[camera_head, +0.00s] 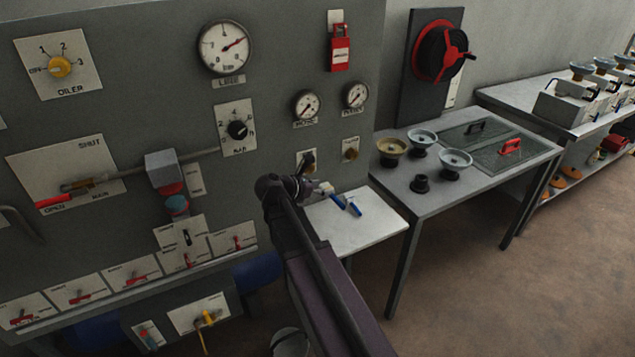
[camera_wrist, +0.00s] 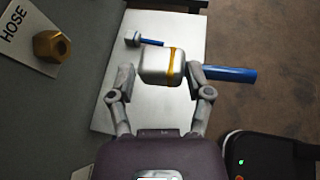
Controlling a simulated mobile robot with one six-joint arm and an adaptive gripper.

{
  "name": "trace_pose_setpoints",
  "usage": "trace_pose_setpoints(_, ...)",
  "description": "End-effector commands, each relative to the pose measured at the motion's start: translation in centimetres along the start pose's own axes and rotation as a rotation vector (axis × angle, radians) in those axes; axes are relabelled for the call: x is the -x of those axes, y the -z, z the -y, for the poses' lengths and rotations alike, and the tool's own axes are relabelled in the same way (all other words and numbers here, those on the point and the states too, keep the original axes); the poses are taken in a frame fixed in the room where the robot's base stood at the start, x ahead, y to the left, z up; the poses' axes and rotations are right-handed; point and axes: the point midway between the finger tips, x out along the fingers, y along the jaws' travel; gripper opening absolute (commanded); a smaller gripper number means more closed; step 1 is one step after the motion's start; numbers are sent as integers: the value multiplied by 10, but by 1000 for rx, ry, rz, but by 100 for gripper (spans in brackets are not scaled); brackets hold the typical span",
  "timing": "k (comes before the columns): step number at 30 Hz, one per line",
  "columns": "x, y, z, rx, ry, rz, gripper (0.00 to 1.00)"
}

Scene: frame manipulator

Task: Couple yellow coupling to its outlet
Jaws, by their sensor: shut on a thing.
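My gripper (camera_wrist: 163,88) is shut on a silver cylindrical coupling with a yellow band (camera_wrist: 162,64). Its fingers press on both sides of the coupling. In the head view my gripper (camera_head: 312,189) is in front of the grey panel, above the small white table. A brass hex fitting (camera_wrist: 51,45) sits on a plate marked HOSE, left of and apart from the coupling in the wrist view. A brass fitting (camera_head: 350,149) also shows on the panel in the head view.
The grey panel (camera_head: 150,110) carries gauges, switches and levers. The small white table (camera_head: 375,228) lies below the gripper. The floor is clear at lower right.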

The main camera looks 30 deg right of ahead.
Motion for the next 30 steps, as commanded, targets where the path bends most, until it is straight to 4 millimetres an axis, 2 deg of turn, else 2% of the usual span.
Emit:
trace_pose_setpoints(15,-38,8,-49,-16,19,3,10)
trace_pose_setpoints(30,-42,8,-54,-19,22,3,10)
